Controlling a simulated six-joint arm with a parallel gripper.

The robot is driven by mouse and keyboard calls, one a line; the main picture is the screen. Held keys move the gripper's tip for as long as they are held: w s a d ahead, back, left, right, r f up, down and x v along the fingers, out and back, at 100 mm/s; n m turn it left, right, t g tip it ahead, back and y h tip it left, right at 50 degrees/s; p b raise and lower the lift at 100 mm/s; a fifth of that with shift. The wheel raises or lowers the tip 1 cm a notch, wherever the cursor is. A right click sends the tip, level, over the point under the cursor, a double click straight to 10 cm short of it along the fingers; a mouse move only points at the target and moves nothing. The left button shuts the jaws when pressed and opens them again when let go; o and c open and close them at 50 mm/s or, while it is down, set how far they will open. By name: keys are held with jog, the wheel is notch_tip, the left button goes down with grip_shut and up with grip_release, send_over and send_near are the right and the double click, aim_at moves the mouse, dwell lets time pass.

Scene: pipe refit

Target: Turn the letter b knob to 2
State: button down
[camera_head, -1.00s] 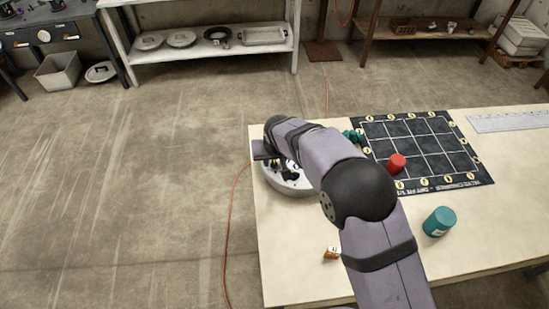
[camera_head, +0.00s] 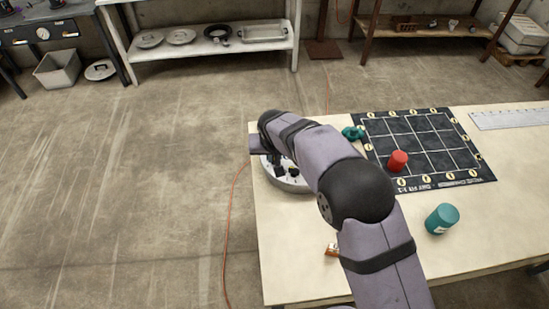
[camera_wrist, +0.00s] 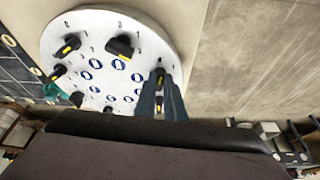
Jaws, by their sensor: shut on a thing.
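A round white dial board (camera_wrist: 75,27) carries several black knobs with yellow marks and blue oval labels. The labels are too small for me to tell which knob is letter b. In the wrist view, my gripper (camera_wrist: 162,82) is shut on a black knob (camera_wrist: 160,73) at the board's right side. The fingers hide part of this knob and its scale. Another black knob (camera_wrist: 120,45) shows to its upper left, and one more (camera_wrist: 68,46) near the left rim. In the head view, the board (camera_head: 293,185) is partly hidden by my arm, and so is my gripper.
The board stands at the left end of a pale table (camera_head: 300,230).

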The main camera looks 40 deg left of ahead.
jog(key=shift+s+a+f+m+t+h+b, duration=0.1)
jog(key=shift+a+m+t+h+b, duration=0.1)
jog(key=shift+m+b, duration=0.4)
jog(key=shift+a+f+m+t+h+b, duration=0.1)
jog(key=shift+m+t+h+b, duration=0.1)
jog(key=shift+m+b, duration=0.4)
jog(key=m+h+b, duration=0.1)
jog(key=m, duration=0.1)
jog(key=shift+r+m, duration=0.15)
jog(key=shift+m, duration=0.15)
jog(key=m, duration=0.1)
jog(key=m+h+p, duration=0.1)
jog(key=m, duration=0.1)
jog(key=shift+a+r, duration=0.15)
jog(key=shift+a, duration=0.05)
jog(key=shift+m+h+p, duration=0.3)
jog(key=shift+m+p, duration=0.35)
jog(key=shift+m, duration=0.05)
jog(key=c, duration=1.8)
grip_release()
jog(key=shift+c, duration=0.2)
